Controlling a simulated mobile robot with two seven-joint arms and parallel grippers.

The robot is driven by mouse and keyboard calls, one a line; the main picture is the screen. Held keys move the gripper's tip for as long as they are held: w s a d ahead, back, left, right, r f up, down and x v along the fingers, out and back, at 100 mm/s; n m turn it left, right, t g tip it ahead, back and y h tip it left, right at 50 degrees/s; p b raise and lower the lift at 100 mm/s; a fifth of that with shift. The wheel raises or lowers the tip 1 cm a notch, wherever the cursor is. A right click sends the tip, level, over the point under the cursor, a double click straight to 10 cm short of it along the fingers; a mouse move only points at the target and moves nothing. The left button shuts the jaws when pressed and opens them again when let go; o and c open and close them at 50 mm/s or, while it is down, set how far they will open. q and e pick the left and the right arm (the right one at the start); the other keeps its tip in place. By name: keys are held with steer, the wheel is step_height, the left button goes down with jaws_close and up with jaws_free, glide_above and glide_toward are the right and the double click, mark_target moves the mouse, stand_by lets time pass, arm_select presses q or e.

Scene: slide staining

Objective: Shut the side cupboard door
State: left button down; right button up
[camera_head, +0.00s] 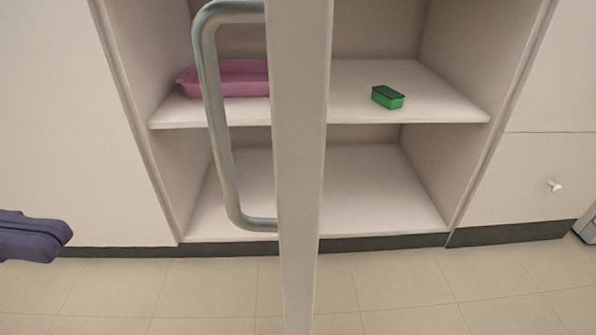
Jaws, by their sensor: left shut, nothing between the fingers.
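The side cupboard door (300,150) stands open, swung out toward me and seen nearly edge-on in the middle of the view. Its grey metal bar handle (215,130) is on the left face of the door. Behind it, the cupboard (460,110) shows its open front with an upper and a lower shelf. My left gripper (66,236) is at the lower left edge, shut and empty. It is well to the left of the handle and apart from the door.
A pink tray (235,80) and a small green box (387,97) rest on the upper shelf. The lower shelf (375,190) looks empty. A drawer with a white knob (555,186) is at right. The tiled floor (190,290) in front is clear.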

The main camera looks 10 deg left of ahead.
arm_select(q)
steer(key=b, duration=0.2)
glide_toward(294, 211)
steer(key=w+d+f, duration=0.2)
steer(key=d+f, duration=0.3)
steer(key=shift+w+d, duration=0.15)
steer(key=shift+d, duration=0.25)
steer(key=shift+r, duration=0.1)
